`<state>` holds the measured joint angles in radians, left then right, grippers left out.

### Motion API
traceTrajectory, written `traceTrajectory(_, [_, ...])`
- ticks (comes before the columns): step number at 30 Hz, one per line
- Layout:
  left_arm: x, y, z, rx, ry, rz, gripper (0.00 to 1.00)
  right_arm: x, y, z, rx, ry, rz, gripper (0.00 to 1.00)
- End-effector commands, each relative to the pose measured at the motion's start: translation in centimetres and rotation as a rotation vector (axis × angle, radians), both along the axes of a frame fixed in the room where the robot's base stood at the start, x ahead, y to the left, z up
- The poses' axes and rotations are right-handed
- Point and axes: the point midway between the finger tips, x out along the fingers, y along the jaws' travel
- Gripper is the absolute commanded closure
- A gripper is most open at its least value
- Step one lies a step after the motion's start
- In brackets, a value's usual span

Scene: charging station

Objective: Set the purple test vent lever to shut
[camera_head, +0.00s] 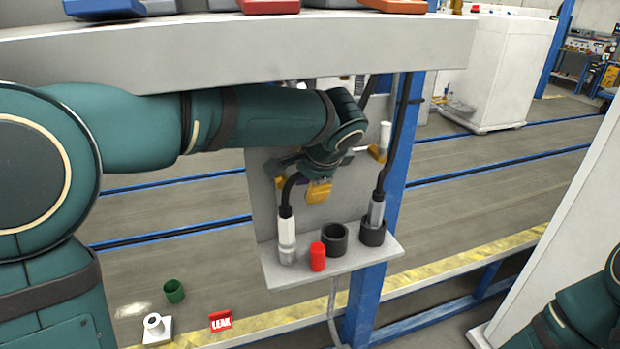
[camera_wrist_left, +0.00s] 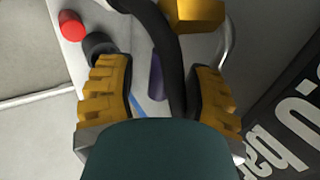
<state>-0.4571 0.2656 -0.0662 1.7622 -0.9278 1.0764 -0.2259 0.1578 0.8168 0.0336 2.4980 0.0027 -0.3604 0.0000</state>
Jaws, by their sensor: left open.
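The purple lever (camera_wrist_left: 156,76) shows in the left wrist view as a narrow dark purple bar, partly hidden behind a black hose (camera_wrist_left: 168,45). It appears between the two yellow finger pads of my open left gripper (camera_wrist_left: 160,92); I cannot tell whether they touch it. The hose also passes between the pads, closer to the right one. In the head view my left gripper (camera_head: 312,187) is in front of the grey panel (camera_head: 268,200), above its shelf, and I cannot make out the lever there. My right gripper is out of view; only part of that arm shows at lower right.
On the shelf (camera_head: 305,278) stand a white connector (camera_head: 287,242), a red cap (camera_head: 317,257) and a black socket (camera_head: 334,240). A second connector (camera_head: 376,212) sits at right. A yellow block (camera_wrist_left: 195,12) is near the gripper. A counter (camera_head: 230,47) overhangs the arm.

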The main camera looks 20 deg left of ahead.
Motion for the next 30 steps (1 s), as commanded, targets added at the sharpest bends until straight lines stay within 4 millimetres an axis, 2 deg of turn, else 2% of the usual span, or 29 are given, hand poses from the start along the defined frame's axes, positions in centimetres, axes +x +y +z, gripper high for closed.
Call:
traceTrajectory(3, [-0.8, -0.6, 0.9, -0.001, -0.002, -0.004, 0.49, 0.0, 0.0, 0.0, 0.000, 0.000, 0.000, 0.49])
traceTrajectory(12, [-6.0, -4.3, 0.8, 0.000, -0.002, -0.007, 0.49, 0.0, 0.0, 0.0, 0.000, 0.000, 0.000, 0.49])
traceTrajectory(18, [-8.8, -6.2, 0.8, 0.000, -0.001, -0.004, 0.49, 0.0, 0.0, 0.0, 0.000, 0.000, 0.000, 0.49])
traceTrajectory(24, [-10.1, -7.2, 0.8, -0.001, -0.002, -0.003, 0.49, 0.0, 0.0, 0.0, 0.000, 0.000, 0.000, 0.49])
traceTrajectory(30, [-10.2, -7.2, 0.8, -0.001, -0.002, -0.001, 0.49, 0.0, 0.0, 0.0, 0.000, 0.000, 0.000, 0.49])
